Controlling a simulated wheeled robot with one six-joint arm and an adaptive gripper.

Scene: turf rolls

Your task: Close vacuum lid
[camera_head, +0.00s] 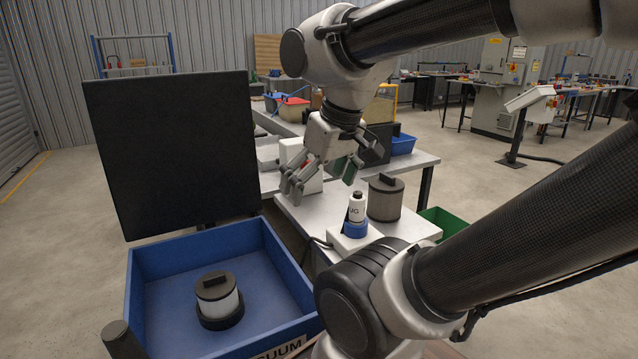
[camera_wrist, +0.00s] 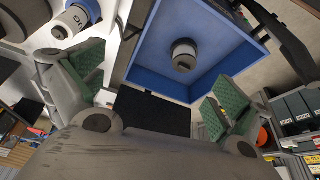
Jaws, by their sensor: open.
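The vacuum is a blue open-topped box (camera_head: 150,262) at the lower left of the head view, with part of the word VACUUM on its front. Its large flat black lid (camera_head: 172,150) stands open, upright behind it. Inside the box sits a white canister with a black top (camera_head: 217,296). The box (camera_wrist: 143,68) and canister (camera_wrist: 184,55) also show in the wrist view, with a dark panel that looks like the lid (camera_wrist: 150,112) below them. My gripper (camera_head: 322,182) is open and empty, right of the lid and above the white table.
A dark upright cylinder (camera_head: 120,340) is at the box's near left corner. A green bin (camera_head: 440,220) is at the right. Floor left is clear.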

